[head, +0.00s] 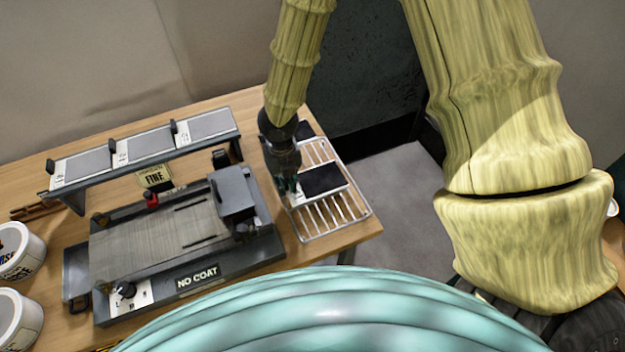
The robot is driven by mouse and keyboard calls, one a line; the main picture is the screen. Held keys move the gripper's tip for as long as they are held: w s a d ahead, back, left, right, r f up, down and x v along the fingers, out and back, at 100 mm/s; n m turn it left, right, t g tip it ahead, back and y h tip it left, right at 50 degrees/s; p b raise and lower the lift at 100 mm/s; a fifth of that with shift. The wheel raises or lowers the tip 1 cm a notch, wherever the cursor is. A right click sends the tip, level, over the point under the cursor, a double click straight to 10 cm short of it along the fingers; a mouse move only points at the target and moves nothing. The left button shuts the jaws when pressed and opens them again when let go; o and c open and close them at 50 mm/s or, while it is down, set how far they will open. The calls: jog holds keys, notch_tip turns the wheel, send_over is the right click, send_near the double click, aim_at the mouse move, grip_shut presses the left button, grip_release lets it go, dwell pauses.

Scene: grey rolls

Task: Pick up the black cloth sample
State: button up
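A black, flat, rectangular piece (323,179), which looks like the black cloth sample, lies on a wire rack (340,226) at the right end of the table. A white strip shows along its left edge. My gripper (288,190) points down at the left edge of this piece, over the rack. Its fingers are small and dark, so I cannot tell whether they are open or shut, or whether they touch the piece. Another dark piece (304,130) shows partly behind my gripper at the rack's far end.
White tubs (18,250) stand at the far left. The wooden table (362,232) ends just right of the rack.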

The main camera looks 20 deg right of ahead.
jog(key=shift+f, duration=0.15)
grip_shut()
